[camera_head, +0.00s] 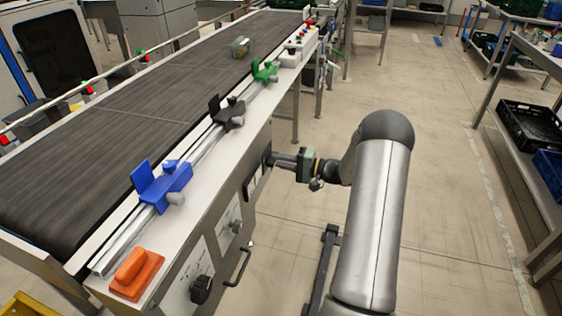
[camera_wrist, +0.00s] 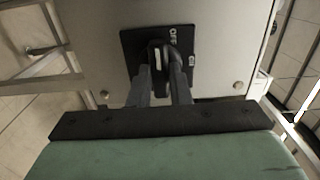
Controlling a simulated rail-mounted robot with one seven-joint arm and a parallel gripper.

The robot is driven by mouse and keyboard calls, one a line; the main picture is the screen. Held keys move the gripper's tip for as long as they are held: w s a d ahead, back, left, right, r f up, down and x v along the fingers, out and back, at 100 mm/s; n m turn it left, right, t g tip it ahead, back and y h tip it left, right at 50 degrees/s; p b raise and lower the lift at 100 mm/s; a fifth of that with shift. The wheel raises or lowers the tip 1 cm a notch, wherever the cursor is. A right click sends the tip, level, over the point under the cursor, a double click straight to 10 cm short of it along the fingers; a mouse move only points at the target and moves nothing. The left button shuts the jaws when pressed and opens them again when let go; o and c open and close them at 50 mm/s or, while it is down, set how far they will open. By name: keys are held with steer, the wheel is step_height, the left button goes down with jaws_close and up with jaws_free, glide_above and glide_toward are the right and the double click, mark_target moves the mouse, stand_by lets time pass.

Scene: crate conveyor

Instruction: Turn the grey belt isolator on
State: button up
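The belt isolator (camera_wrist: 130,47) shows in the wrist view as a dark plate on a grey panel, lettered OFF at its upper right and ON lower down. Its dark handle (camera_wrist: 157,56), with a pale stripe, stands near the plate's middle. My gripper (camera_wrist: 161,78) has one finger on each side of the handle, with only a narrow gap that the handle appears to fill. Exact finger contact is partly hidden. In the head view my gripper (camera_head: 272,159) reaches left to the conveyor's side panel. The isolator is mostly hidden there.
The conveyor belt (camera_head: 110,125) has a rail with blue (camera_head: 165,185), black (camera_head: 228,112) and green (camera_head: 265,71) clamps. An orange block (camera_head: 135,272) sits at its near end. A black knob (camera_head: 201,289) and a handle (camera_head: 240,266) project from the side. Floor (camera_head: 450,180) to the right is clear.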

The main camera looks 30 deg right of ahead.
jaws_close()
steer(key=shift+m+p, duration=3.35)
steer(key=shift+m, duration=5.55)
steer(key=o, duration=0.6)
jaws_free()
